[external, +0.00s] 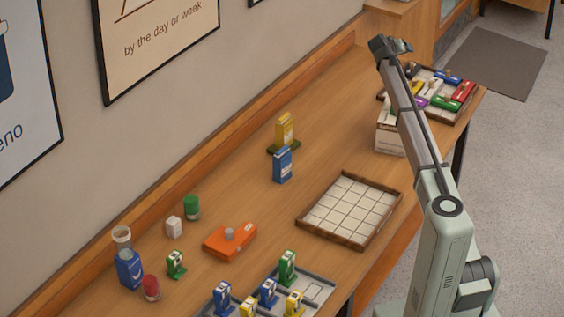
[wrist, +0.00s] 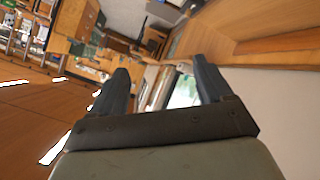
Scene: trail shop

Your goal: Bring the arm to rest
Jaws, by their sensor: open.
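My gripper (external: 393,46) is raised high at the top of my outstretched arm, well above the counter, near the far right end in the external view. In the wrist view my gripper (wrist: 162,70) shows two dark fingers standing apart with nothing between them. The wrist view looks sideways across the room, tilted, with shelves and furniture far off. No object touches the fingers.
The wooden counter (external: 240,190) holds an empty gridded tray (external: 350,208), a blue box (external: 283,165), a yellow box (external: 284,130), an orange case (external: 230,241) and a grey tray (external: 318,290) with several small boxes. A filled tray (external: 438,116) stands at the far right.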

